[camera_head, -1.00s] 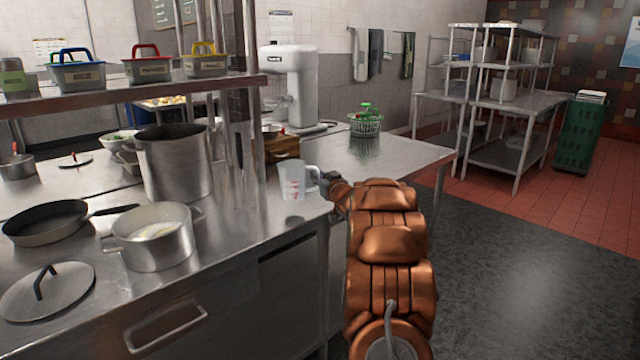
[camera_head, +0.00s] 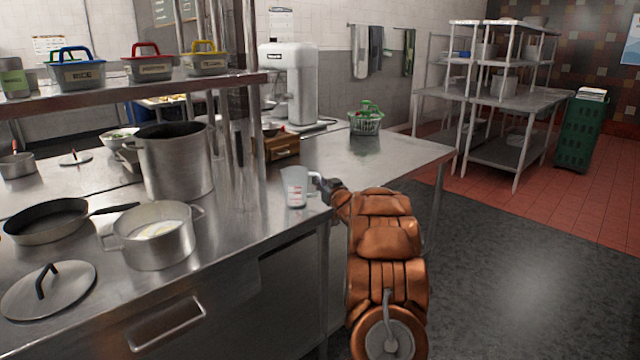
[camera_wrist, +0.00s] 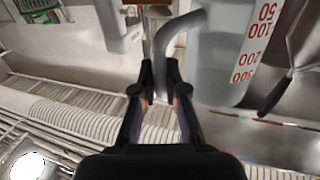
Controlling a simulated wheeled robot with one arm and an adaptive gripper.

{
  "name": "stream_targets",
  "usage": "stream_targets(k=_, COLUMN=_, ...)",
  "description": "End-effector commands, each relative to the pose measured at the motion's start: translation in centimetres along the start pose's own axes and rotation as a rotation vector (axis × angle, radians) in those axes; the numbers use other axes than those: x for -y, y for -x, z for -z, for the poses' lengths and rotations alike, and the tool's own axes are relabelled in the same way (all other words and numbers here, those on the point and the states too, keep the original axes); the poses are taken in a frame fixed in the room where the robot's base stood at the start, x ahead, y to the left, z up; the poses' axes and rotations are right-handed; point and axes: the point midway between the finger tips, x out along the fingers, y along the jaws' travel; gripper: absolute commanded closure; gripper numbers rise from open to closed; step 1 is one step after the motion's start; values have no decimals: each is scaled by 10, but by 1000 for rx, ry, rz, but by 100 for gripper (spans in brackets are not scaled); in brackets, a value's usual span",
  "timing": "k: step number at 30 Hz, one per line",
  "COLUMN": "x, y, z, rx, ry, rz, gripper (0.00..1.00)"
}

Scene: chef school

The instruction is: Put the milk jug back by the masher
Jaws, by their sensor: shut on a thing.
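The milk jug (camera_head: 295,188) is a clear measuring jug with red markings, upright at the right end of the steel counter. In the wrist view the jug (camera_wrist: 222,60) fills the upper right, with its grey curved handle (camera_wrist: 183,28) towards my fingers. My gripper (camera_head: 324,186) comes in from the right and is shut on the handle; its dark fingers (camera_wrist: 160,75) also show in the wrist view. I cannot tell whether the jug's base touches the counter. A dark-handled utensil (camera_wrist: 277,96) lies beside the jug in the wrist view. I cannot make out the masher for certain.
A large stockpot (camera_head: 175,165), a smaller pot (camera_head: 152,250), a pan (camera_head: 48,220) and a lid (camera_head: 48,291) stand to the left. Shelf posts (camera_head: 222,110) rise behind the jug. A wooden box (camera_head: 282,147) is further back. The counter's right part (camera_head: 385,155) is mostly clear.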

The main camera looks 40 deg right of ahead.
Motion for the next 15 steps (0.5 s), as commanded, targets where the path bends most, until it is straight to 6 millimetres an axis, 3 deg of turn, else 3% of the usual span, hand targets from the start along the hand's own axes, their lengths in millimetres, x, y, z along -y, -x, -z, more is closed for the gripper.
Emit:
stream_targets(k=5, x=0, y=0, z=-2, rx=0, ry=-1, rz=0, gripper=100)
stream_targets(k=6, x=0, y=0, z=-3, rx=0, ry=-1, rz=0, gripper=88)
stream_targets(k=13, x=0, y=0, z=-3, rx=1, ry=0, rz=0, gripper=64)
stream_targets(k=15, x=0, y=0, z=-3, rx=1, ry=0, rz=0, gripper=64)
